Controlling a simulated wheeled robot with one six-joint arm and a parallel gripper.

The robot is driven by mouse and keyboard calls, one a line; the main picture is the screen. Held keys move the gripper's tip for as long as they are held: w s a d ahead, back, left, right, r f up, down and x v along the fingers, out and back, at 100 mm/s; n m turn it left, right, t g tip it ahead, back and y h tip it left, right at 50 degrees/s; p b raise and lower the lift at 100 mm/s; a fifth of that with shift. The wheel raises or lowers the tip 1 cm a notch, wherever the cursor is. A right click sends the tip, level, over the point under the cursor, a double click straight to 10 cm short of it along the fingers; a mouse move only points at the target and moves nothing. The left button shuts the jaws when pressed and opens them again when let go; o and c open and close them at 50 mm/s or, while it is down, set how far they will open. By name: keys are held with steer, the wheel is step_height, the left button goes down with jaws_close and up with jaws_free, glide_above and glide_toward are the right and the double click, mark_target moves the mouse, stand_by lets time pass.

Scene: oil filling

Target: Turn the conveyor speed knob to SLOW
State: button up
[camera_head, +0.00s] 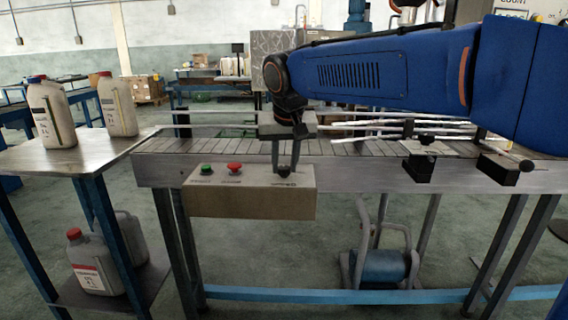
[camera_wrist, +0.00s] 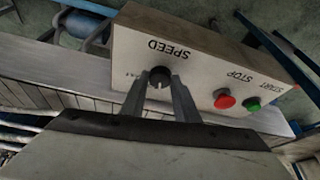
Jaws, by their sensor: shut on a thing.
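The black conveyor speed knob (camera_wrist: 159,76) is on the face of the control box under the word SPEED in the wrist view. My gripper (camera_wrist: 164,84) has a finger on either side of the knob and is shut on it. A light pointer mark shows on the knob, but its setting is too small to read. In the head view my gripper (camera_head: 284,169) reaches down to the right end of the control box (camera_head: 250,200), and the knob (camera_head: 284,171) shows between the fingertips.
The box also carries a green START button (camera_wrist: 253,104) and a red STOP button (camera_wrist: 224,98). The conveyor (camera_head: 200,145) runs behind the box. A side table (camera_head: 90,155) at the left bears two jugs (camera_head: 117,105). Clamp-like fixtures (camera_head: 420,168) sit on the conveyor edge at the right.

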steer(key=n+y, duration=0.1)
steer(key=n, duration=0.2)
steer(key=n+g+y, duration=0.1)
steer(key=n, duration=0.3)
steer(key=shift+w+d, duration=0.1)
steer(key=shift+d, duration=0.1)
steer(key=shift+y, duration=0.3)
steer(key=o, duration=1)
steer(key=shift+o, duration=0.2)
steer(key=v, duration=1.7)
steer(key=shift+w+r, duration=0.2)
steer(key=shift+r, duration=0.1)
